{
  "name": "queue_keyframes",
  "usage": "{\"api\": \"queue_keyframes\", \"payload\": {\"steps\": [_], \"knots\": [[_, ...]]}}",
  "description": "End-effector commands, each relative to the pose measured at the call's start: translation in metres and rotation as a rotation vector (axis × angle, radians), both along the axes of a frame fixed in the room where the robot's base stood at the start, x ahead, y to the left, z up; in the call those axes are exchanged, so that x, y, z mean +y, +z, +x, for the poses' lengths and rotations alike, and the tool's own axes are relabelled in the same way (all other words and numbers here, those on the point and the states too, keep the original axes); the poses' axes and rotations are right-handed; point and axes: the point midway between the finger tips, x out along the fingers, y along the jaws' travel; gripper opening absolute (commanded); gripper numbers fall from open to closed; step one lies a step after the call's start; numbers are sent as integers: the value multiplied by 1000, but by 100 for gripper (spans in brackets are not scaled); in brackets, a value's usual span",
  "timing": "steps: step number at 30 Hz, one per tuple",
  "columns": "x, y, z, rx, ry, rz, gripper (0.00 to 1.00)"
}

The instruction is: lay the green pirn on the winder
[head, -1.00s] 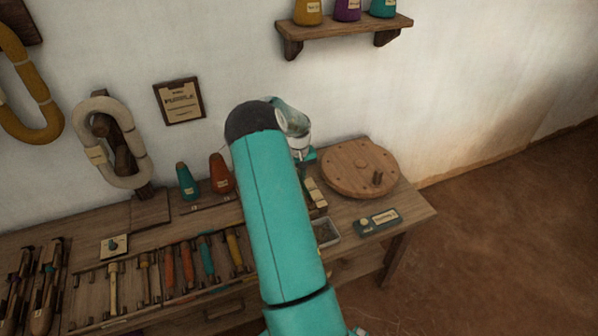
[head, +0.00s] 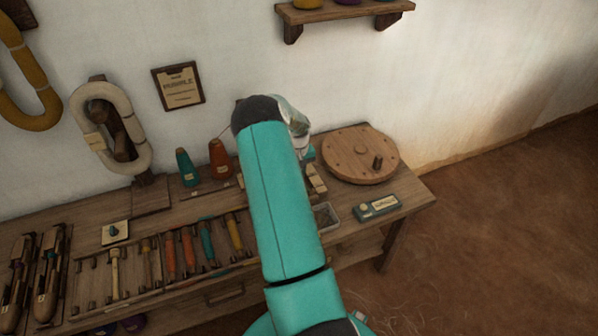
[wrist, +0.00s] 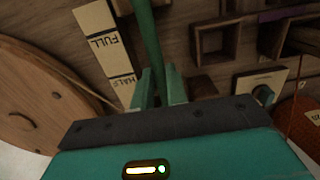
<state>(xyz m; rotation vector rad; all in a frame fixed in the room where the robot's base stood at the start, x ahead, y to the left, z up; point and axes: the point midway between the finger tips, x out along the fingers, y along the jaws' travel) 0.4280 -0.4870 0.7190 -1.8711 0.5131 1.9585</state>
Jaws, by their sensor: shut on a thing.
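In the wrist view my gripper (wrist: 160,88) is shut on the green pirn (wrist: 147,38), a slim green rod running up from between the fingertips to the top edge. Its lower end is hidden by the fingers and palm. In the head view my arm hides the pirn and most of the gripper. The winder appears to be the round wooden wheel (head: 345,158) with a peg handle, at the right end of the bench. In the wrist view the wheel (wrist: 35,110) is left of my gripper. The pirn is apart from the wheel, beside a FULL/HALF marked strip (wrist: 105,45).
The bench (head: 413,192) holds a small grey tray (head: 327,216), a labelled box (head: 377,206), two thread cones (head: 221,160) and a rack with several coloured pirns (head: 188,250). A wall shelf (head: 345,16) is above. The floor at right is clear.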

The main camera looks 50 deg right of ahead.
Motion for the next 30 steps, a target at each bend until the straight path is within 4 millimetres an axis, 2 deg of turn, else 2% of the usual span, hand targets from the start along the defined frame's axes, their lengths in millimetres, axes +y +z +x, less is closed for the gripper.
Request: {"api": "queue_keyframes", "payload": {"steps": [5,6,10,16,18,19,26,30], "knots": [[0,0,0,0,0,0,0],[0,0,0,0,0,0,17],[0,0,0,0,0,0,40],[0,0,0,0,0,0,40],[0,0,0,0,0,0,54],[0,0,0,0,0,0,55],[0,0,0,0,0,0,55],[-1,8,0,-2,0,-1,55]]}}
